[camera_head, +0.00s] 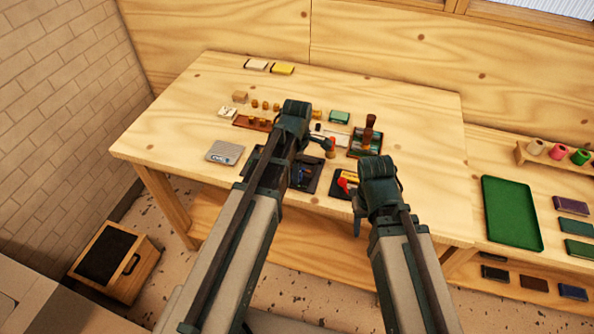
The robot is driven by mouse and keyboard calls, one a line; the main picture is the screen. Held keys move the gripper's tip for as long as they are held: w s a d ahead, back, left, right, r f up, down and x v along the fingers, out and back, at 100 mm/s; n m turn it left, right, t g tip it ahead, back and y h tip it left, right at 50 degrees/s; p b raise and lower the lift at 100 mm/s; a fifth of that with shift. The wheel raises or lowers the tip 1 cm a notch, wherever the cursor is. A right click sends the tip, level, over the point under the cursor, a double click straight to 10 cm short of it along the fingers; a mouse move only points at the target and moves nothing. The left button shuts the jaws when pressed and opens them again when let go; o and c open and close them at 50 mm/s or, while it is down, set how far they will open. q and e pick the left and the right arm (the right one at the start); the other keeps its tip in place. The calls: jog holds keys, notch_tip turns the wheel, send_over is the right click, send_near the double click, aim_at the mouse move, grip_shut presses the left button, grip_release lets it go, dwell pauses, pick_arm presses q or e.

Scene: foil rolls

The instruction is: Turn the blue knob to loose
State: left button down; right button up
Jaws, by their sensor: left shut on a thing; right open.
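A small dark tray (310,187) on the wooden table holds a small bluish part; it is too small for me to tell whether this is the blue knob or which way it is set. My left gripper (327,148) is over the middle of the table, shut on a small brown piece (331,154) that its fingers partly hide. My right gripper (356,222) is open and empty, at the table's front edge. My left arm hides part of the dark trays.
A tray with upright brown pieces (365,142) stands right of my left gripper. A red and yellow item (347,182) lies near the front edge. A grey card (225,152) lies at left. A green tray (511,213) lies on the right-hand bench. The table's right part is clear.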

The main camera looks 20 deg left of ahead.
pick_arm(q)
jog(key=n, duration=0.7)
dwell(0.6)
jog(key=shift+c, duration=2.2)
grip_release()
jog(key=shift+r, duration=0.15)
notch_tip(320, 180, up, 14)
jog(key=p, duration=1.4)
jog(key=shift+f, duration=0.2)
